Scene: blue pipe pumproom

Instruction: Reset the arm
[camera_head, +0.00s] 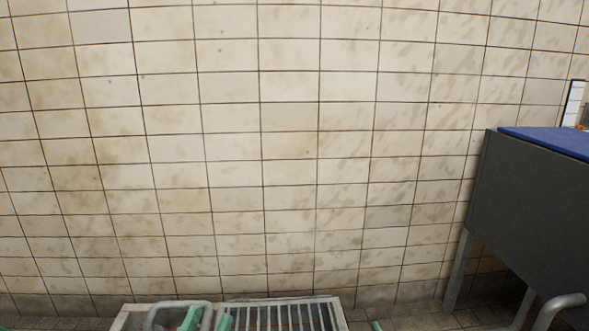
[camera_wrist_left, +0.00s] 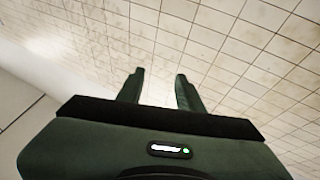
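My left gripper (camera_head: 207,318) shows at the bottom edge of the head view as two green finger parts with a gap between them. In the left wrist view, the left gripper (camera_wrist_left: 160,75) has its two dark green fingers apart, with nothing between them. A small green sliver at the bottom edge of the head view may be part of my right gripper (camera_head: 375,326); its fingers cannot be made out. Neither view shows a held object.
A stained tiled wall (camera_head: 290,150) fills the head view. A slatted metal grate (camera_head: 285,315) lies low at its foot. A dark grey table (camera_head: 530,200) with a blue top (camera_head: 550,140) stands at the right. Open wall space lies before the left gripper.

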